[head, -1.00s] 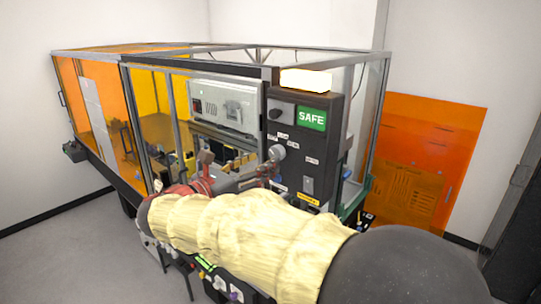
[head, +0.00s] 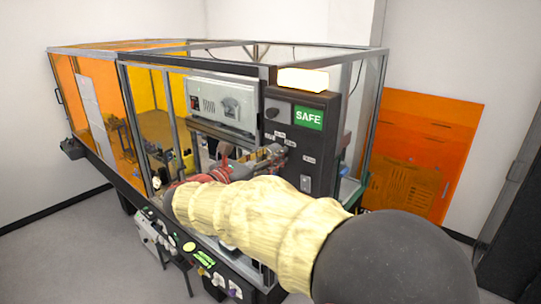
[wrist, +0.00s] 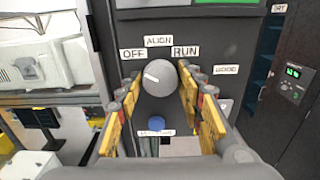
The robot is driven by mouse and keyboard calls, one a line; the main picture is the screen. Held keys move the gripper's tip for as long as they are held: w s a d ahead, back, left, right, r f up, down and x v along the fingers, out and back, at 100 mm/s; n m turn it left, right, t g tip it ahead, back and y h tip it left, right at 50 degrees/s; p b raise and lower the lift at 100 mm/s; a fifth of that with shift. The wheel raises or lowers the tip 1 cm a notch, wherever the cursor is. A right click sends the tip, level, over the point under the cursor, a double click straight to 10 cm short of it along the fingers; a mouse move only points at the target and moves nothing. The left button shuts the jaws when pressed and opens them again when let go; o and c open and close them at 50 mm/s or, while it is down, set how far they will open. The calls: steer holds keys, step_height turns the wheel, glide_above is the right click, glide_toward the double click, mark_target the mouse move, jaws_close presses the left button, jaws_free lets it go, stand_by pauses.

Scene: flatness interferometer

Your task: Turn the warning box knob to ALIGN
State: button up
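The warning box (head: 313,150) is a tall black panel with a lit green SAFE sign (head: 308,118). In the wrist view its round grey knob (wrist: 158,84) sits below the labels OFF (wrist: 133,54), ALIGN (wrist: 158,41) and RUN (wrist: 186,51). The knob's white mark lies left of centre, toward the OFF side. My gripper (head: 277,153) is at the panel's front, hiding the knob in the head view. In the wrist view my gripper (wrist: 160,86) is open, with yellow fingers on both sides of the knob. I cannot tell whether they touch it.
A blue button (wrist: 156,123) is below the knob. A framed enclosure with orange panels (head: 88,95) surrounds a white instrument (head: 222,104). An orange sheet (head: 430,150) leans on the wall at right.

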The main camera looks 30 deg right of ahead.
steer(key=c, duration=0.6)
steer(key=shift+c, duration=0.7)
steer(key=shift+m+b, duration=0.3)
steer(key=shift+b, duration=0.25)
steer(key=shift+w+m+b, duration=0.1)
steer(key=shift+m+b, duration=5.4)
steer(key=shift+b, duration=1.65)
steer(key=shift+r, duration=0.1)
steer(key=o, duration=1.2)
steer(key=shift+c, duration=0.2)
